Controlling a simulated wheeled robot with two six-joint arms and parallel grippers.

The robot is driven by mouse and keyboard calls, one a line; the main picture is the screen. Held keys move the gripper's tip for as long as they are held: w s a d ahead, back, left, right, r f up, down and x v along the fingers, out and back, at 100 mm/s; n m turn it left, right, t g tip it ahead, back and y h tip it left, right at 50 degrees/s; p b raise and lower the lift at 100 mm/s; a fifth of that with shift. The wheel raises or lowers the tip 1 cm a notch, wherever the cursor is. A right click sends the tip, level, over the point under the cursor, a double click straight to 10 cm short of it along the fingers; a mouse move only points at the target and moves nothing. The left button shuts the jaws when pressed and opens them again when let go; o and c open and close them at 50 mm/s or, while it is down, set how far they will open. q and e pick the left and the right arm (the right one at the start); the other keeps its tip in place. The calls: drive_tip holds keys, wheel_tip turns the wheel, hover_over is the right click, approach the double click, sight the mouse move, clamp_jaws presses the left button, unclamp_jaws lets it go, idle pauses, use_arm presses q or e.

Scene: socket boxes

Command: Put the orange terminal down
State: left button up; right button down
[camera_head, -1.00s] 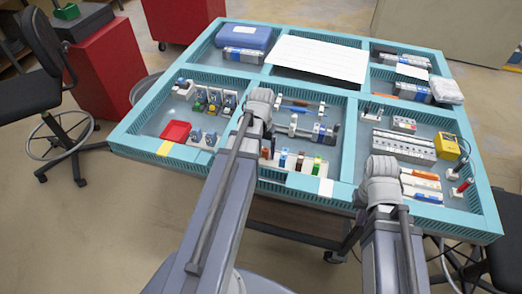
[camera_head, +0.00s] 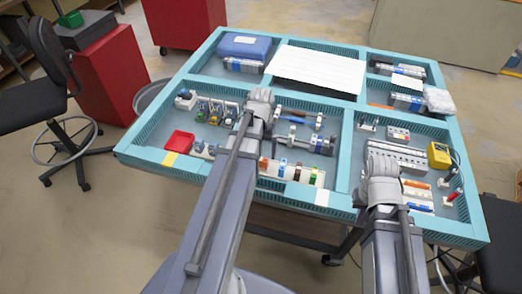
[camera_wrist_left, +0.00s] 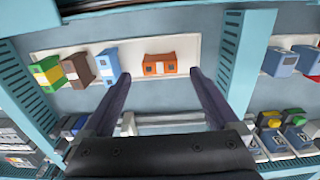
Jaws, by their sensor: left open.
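The orange terminal (camera_wrist_left: 160,65) lies on a white strip (camera_wrist_left: 199,49) in the left wrist view. It stands apart at one end of a row with a blue terminal (camera_wrist_left: 108,65), a brown one and a green one. My left gripper (camera_wrist_left: 160,77) is open. Its two fingertips are spread to either side of the terminal, with a visible gap on each side. In the head view the orange terminal (camera_head: 263,163) is small, at the left end of the row, beside my left forearm. My right wrist (camera_head: 383,165) is over the right compartment, its fingers hidden.
The teal divided table holds a red tray (camera_head: 179,141), a white sheet (camera_head: 318,68), a blue case (camera_head: 243,45) and a yellow device (camera_head: 439,156). A teal divider (camera_wrist_left: 243,60) stands close beside the strip. Tools lie behind the row.

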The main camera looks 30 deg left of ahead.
sight(261, 159)
use_arm(q)
wheel_tip(261, 159, up, 6)
drive_tip(key=p, duration=0.5)
drive_tip(key=shift+r, duration=0.25)
drive_tip(key=s+d+m, duration=0.3)
drive_tip(key=s+d, duration=0.1)
drive_tip(key=d, duration=0.8)
drive_tip(key=s+d+m+y, duration=0.1)
drive_tip(key=s+d+m, duration=0.2)
drive_tip(key=d, duration=1)
drive_tip(key=shift+s+m, duration=0.3)
drive_tip(key=shift+s, duration=0.15)
drive_tip(key=shift+d, duration=0.1)
